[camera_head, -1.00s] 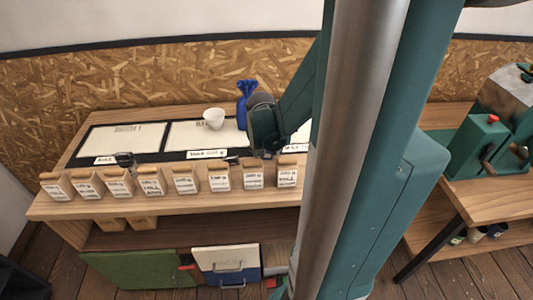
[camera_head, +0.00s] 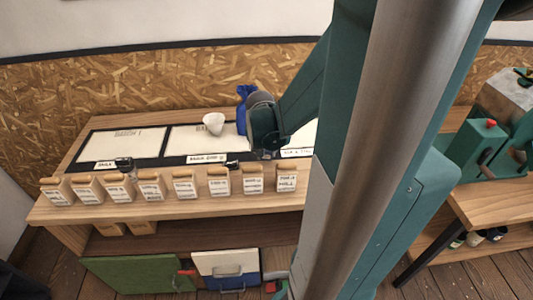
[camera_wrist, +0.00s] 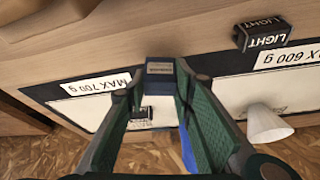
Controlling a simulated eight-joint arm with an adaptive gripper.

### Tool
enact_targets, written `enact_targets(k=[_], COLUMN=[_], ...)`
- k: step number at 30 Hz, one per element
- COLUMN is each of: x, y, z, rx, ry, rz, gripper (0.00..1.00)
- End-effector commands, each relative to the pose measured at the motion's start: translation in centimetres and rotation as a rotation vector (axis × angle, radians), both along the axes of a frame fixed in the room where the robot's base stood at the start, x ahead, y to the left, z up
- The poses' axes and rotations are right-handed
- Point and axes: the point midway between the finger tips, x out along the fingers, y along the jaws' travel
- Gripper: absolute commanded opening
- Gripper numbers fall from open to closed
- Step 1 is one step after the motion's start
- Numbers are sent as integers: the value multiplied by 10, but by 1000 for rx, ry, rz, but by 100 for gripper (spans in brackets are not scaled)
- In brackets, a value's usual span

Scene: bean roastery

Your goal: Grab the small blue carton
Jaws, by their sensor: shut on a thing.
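The small blue carton (camera_wrist: 160,68) shows in the wrist view, dark blue with a pale label on its top. It sits between the fingertips of my gripper (camera_wrist: 160,88), which is shut on it with a finger on each side. The carton is over or close to the pale mat by the MAX 700 g label; I cannot tell whether it is clear of the surface. In the head view my wrist and arm hide the carton and the fingertips.
A crumpled blue bag (camera_head: 243,105) stands behind my wrist. A white cup (camera_head: 213,123) stands on the middle mat; it also shows in the wrist view (camera_wrist: 268,122). A row of paper bags (camera_head: 218,181) lines the front edge. A LIGHT block (camera_wrist: 265,33) is nearby.

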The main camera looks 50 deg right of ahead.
Motion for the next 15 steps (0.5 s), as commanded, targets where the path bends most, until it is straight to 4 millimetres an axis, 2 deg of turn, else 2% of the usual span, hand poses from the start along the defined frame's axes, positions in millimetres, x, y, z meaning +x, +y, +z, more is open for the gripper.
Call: enact_targets(k=[9,15], x=[0,0], y=[0,0], z=[46,69], rx=[0,0], ry=[0,0], rz=[0,0], gripper=[15,15])
